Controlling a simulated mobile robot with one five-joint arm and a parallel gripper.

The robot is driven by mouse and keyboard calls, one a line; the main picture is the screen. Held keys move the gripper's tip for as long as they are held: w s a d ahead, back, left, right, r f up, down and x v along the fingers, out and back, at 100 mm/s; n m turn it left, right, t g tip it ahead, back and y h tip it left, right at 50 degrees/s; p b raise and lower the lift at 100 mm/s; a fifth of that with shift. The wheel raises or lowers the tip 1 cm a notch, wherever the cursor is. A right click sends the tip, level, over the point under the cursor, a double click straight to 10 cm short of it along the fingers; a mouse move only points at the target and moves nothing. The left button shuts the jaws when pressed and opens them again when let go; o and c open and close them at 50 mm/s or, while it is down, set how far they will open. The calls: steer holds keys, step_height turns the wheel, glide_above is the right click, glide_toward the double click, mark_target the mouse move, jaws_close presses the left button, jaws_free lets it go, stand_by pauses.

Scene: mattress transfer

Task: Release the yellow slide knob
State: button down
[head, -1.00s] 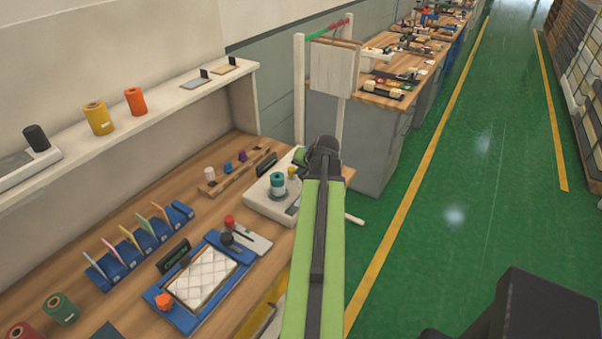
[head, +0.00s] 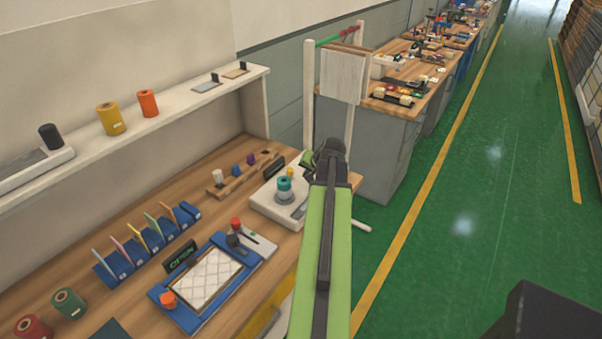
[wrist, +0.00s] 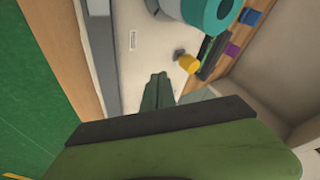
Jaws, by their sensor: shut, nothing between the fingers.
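The yellow slide knob (head: 290,172) stands on a white machine (head: 262,201) beside a teal spool (head: 284,184). In the wrist view the knob (wrist: 188,63) is a small yellow cylinder on a dark stem, with the teal spool (wrist: 211,14) above it. My gripper (wrist: 158,79) is shut and empty, its fingertips a little left of and below the knob in that view, with a visible gap between them. In the head view my gripper (head: 307,160) is small and partly hidden by my wrist, close to the knob's right.
A blue frame (head: 163,294) holds a quilted white pad (head: 208,277). A sign (head: 182,256) behind it reads OPEN in green. A wooden rack (head: 247,179) with small coloured pieces stands behind the machine. A white post frame (head: 309,95) rises beyond my arm.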

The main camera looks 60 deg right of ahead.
steer(key=p+v, duration=0.6)
steer(key=v, duration=0.3)
steer(key=shift+s+r, duration=0.25)
steer(key=shift+r, duration=0.05)
